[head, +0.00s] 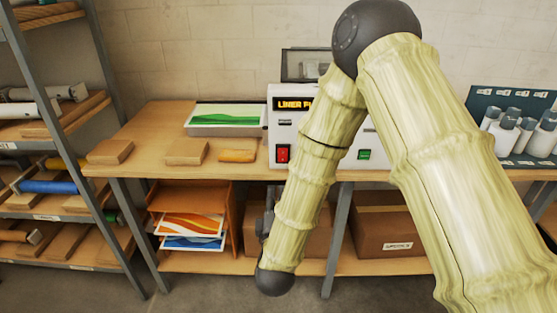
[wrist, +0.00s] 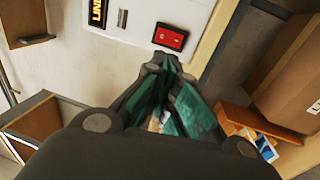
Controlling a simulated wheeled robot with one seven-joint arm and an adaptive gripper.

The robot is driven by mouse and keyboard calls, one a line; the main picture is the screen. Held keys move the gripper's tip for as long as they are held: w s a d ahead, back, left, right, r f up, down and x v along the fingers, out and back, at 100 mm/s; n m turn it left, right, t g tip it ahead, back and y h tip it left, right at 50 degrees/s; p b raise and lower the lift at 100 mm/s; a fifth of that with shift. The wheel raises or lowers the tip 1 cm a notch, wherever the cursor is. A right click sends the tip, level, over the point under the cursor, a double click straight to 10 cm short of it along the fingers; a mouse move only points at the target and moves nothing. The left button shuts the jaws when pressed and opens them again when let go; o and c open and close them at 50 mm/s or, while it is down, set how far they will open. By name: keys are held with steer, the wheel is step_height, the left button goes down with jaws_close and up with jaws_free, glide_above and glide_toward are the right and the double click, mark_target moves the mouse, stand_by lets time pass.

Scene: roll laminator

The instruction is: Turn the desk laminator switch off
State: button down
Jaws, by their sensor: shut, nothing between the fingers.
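The desk laminator (head: 278,125) is a white machine on the workbench with a lit display (head: 293,103) reading "LINER FU…", partly hidden by my arm. Its red rocker switch (head: 282,154) is on the front panel below the display, and also shows in the wrist view (wrist: 170,37). I cannot tell which side of the rocker is pressed. My gripper (wrist: 168,66) is shut and empty, its tips just short of the red switch in the wrist view, with no clear contact.
A green button (head: 364,154) is on the laminator's right part. A tray with a green print (head: 228,114) and wooden blocks (head: 187,152) lie left of it. An orange paper rack (head: 163,196) and cardboard boxes (head: 390,227) stand under the bench. White bottles (head: 505,137) stand at right.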

steer(key=p, duration=0.4)
glide_toward(278, 158)
steer(key=w+r, duration=0.4)
steer(key=w, duration=0.1)
steer(key=shift+w+r, duration=0.1)
steer(key=shift+w, duration=0.15)
steer(key=shift+r, duration=0.15)
